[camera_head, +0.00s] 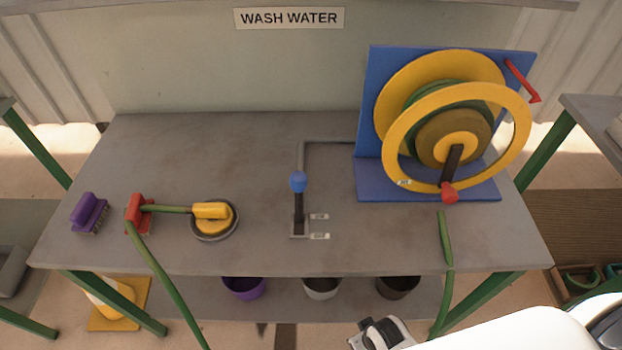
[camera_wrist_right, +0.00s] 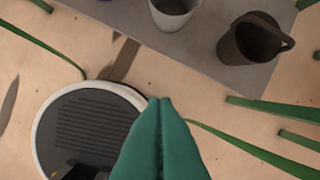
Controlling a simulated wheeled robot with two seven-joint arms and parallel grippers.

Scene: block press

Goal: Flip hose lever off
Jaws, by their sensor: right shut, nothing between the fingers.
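The hose lever (camera_head: 298,207) is a dark handle with a blue knob (camera_head: 298,182), on a small base near the middle of the table. It points up and away from the table's front edge. Two small pale labels (camera_head: 319,226) sit beside its base, too small to read. A grey pipe (camera_head: 300,152) runs from behind the lever to the hose reel (camera_head: 443,110). My right gripper (camera_wrist_right: 160,100) shows in the right wrist view with its green fingers shut together and empty, above the floor in front of the lower shelf. It is apart from the lever. My left gripper is not in view.
The table (camera_head: 180,150) also holds a purple brush (camera_head: 89,211), a red clamp (camera_head: 139,213) with a green hose, and a yellow-topped round piece (camera_head: 211,214). The yellow reel wheel and its red-knobbed crank stand right. Pots, including a dark one (camera_wrist_right: 255,40), are on the lower shelf.

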